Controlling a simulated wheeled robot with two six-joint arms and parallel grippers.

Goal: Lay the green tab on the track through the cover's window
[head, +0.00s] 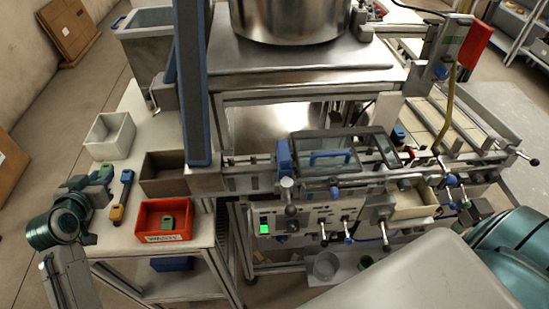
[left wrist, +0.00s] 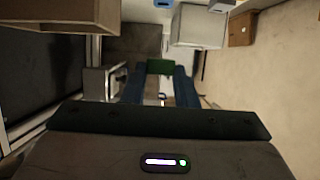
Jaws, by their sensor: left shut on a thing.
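My left gripper (head: 104,174) is over the left end of the bench. In the left wrist view its blue fingers (left wrist: 160,84) are shut on a green tab (left wrist: 160,66) at their tips. The cover (head: 318,170) is a dark-framed clear panel with a blue handle, on the machine right of centre, well to the right of this gripper. The track (head: 236,182) is a metal rail running left to right under it. I cannot tell the window's exact edges. My right gripper is out of view.
An orange waste bin (head: 148,222) holds a green piece (head: 168,222). A white box (head: 109,136) stands behind, and a brown box (head: 163,165) stands by the rail's left end. A blue post (head: 194,90) rises near the bench.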

